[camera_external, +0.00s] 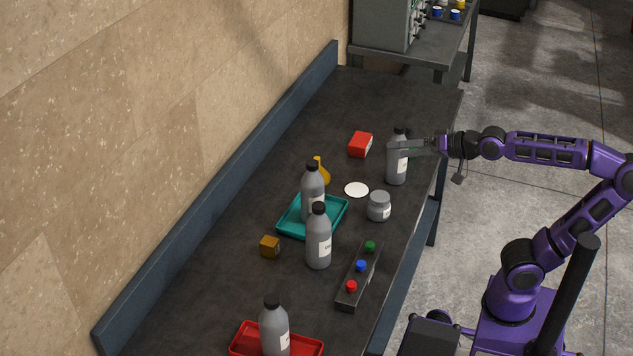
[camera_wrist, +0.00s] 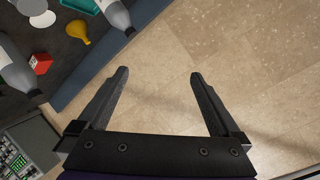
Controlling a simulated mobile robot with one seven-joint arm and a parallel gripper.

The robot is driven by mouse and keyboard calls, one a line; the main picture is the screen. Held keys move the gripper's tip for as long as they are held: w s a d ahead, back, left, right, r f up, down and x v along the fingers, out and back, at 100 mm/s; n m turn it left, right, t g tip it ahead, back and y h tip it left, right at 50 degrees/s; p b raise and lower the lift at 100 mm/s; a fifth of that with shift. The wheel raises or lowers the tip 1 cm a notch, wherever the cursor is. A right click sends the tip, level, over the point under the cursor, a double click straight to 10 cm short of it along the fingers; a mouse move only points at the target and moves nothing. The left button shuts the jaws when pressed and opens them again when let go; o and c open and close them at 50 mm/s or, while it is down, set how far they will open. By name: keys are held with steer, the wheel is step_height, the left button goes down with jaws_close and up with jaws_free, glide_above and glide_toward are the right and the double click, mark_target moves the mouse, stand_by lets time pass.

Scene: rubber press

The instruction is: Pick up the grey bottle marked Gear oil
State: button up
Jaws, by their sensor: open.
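Several grey bottles with dark caps and white labels stand on the bench. The label print is too small to read, so I cannot tell which is Gear oil. One bottle (camera_external: 396,172) stands at the bench's right edge, one (camera_external: 312,184) on a teal tray, one (camera_external: 319,245) in front of that, one (camera_external: 274,328) on a red tray. My gripper (camera_external: 396,148) overlaps the right-edge bottle's upper part in the external view. In the wrist view my gripper (camera_wrist: 156,84) is open and empty, with wall behind its fingers; bottles show at left (camera_wrist: 12,68) and top (camera_wrist: 116,14).
Near the right-edge bottle are a red box (camera_external: 360,144), a white disc (camera_external: 357,190) and a grey jar (camera_external: 379,207). A yellow funnel (camera_external: 322,170), teal tray (camera_external: 336,217), brown cube (camera_external: 270,246), button box (camera_external: 346,298) and red tray (camera_external: 308,347) stand nearer. The far bench end is clear.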

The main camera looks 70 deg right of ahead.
steer(key=w+d+r+m+t+h+b, duration=0.1)
steer(key=w+d+r+h, duration=0.15)
steer(key=w+d, duration=0.45)
steer(key=w+d+r+m+t+h+b, duration=0.1)
steer(key=w+d+r+h, duration=0.15)
steer(key=w+d, duration=0.45)
steer(key=shift+w+d+r+t+h+b, duration=0.7)
steer(key=shift+w+r+h, duration=1.9)
steer(key=shift+r, duration=2.15)
steer(key=s+d+f+m+g+h+b, duration=0.1)
steer(key=s+d+f+m+g+h, duration=0.2)
steer(key=s+d+f, duration=0.75)
steer(key=s+d+f+m+g+h, duration=0.1)
steer(key=s+d+f+m+g, duration=0.3)
steer(key=s+d+f, duration=0.65)
steer(key=s+d+f+m+g+y+b, duration=0.1)
steer(key=s+d+f+m+g, duration=0.25)
steer(key=s+f, duration=0.85)
steer(key=s+d+f+m+g+y, duration=0.1)
steer(key=s+d+f+m+g, duration=0.3)
steer(key=s+f, duration=0.85)
steer(key=n+t+y, duration=0.3)
steer(key=n+t, duration=1)
steer(key=n, duration=0.6)
glide_toward(397, 154)
steer(key=s+d+x, duration=0.1)
steer(key=d+x, duration=0.1)
steer(key=x, duration=1.3)
steer(key=shift+w+d, duration=0.2)
steer(key=shift+d, duration=0.1)
